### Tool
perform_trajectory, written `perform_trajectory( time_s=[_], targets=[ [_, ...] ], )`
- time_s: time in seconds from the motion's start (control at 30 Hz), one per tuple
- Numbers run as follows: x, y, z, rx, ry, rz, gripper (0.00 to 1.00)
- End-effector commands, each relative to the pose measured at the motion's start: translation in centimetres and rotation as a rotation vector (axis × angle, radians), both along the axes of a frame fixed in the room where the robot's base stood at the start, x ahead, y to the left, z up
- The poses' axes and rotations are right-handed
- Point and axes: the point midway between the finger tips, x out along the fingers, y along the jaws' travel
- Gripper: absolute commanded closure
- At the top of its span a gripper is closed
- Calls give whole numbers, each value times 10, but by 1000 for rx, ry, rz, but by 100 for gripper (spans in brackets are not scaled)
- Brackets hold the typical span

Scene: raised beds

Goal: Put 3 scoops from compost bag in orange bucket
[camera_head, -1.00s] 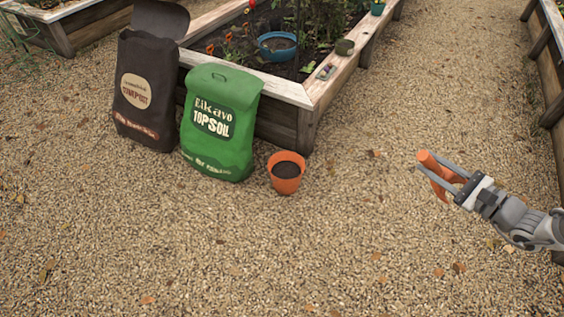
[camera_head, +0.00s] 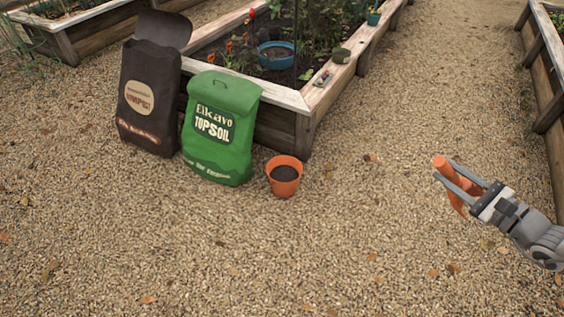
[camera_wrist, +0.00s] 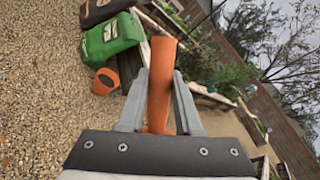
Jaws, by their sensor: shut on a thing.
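The dark brown compost bag (camera_head: 150,100) stands at the left, leaning on a raised bed, its top flap folded back. The orange bucket (camera_head: 285,187) stands upright on the gravel with dark soil in it, right of the green topsoil bag (camera_head: 217,150). My gripper (camera_head: 450,173) is at the right, above the gravel and well away from bag and bucket. It is shut on an orange tool (camera_head: 442,163), which looks like a scoop; its full shape is unclear. The wrist view shows the orange tool (camera_wrist: 160,90) between both fingers, with the bucket (camera_wrist: 104,82) beyond to the left.
The wooden raised bed (camera_head: 290,130) behind the bags holds plants and a blue bowl (camera_head: 277,54). Small items lie on its ledge. Another bed (camera_head: 545,95) runs along the right edge. The gravel in front and between is clear.

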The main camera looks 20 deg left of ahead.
Motion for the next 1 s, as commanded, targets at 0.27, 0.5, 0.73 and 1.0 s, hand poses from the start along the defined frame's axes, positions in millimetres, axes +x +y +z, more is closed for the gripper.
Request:
perform_trajectory(
  time_s=[0.27,0.5,0.73,1.0],
  targets=[
    [0,0,0,0,0,0,100],
    [0,0,3,-1,-1,0,100],
    [0,0,27,-1,-1,0,100],
    [0,0,60,-1,0,0,100]
  ],
)
